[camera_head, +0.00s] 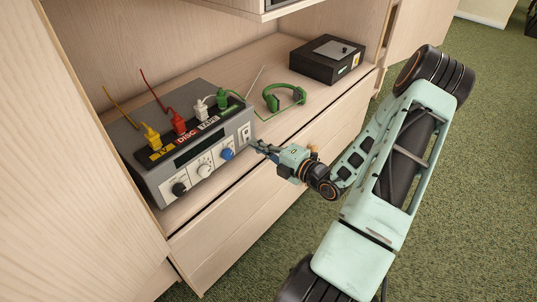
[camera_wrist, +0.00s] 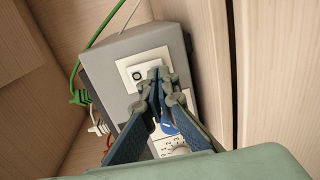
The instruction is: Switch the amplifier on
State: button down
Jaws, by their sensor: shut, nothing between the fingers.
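The amplifier (camera_head: 185,145) is a grey box on the wooden shelf, its front panel turned to the lower right. The panel has a black, a white and a blue knob (camera_head: 227,154) and a white switch plate (camera_head: 244,133) at its right end. In the wrist view, the switch plate (camera_wrist: 141,65) carries a switch marked with a circle (camera_wrist: 138,75). My gripper (camera_head: 254,144) is shut and empty, with its tips at the panel's right end. In the wrist view my gripper (camera_wrist: 157,75) partly covers the plate and blue knob. I cannot tell whether the tips touch the switch.
Yellow, red, white and green plugs (camera_head: 223,98) stand on the amplifier's top, with cables rising. Green headphones (camera_head: 284,98) lie to its right. A black turntable-like box (camera_head: 327,60) stands farther back. A cabinet side (camera_head: 75,130) rises at the left.

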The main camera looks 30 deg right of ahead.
jog(key=shift+w+a+f, duration=0.1)
jog(key=shift+w+a, duration=0.1)
jog(key=shift+w, duration=0.3)
jog(key=shift+w, duration=0.1)
jog(key=shift+w+a+p, duration=0.1)
jog(key=shift+w+p, duration=0.05)
jog(key=shift+p, duration=0.45)
jog(key=shift+w+f, duration=0.1)
jog(key=shift+s, duration=0.35)
jog(key=s+d+f+p, duration=0.1)
jog(key=s+d, duration=0.1)
jog(key=s, duration=0.4)
jog(key=s+d+p, duration=0.2)
jog(key=s, duration=0.4)
jog(key=shift+s+d+f, duration=0.2)
jog(key=shift+d+f, duration=0.15)
jog(key=shift+d, duration=0.05)
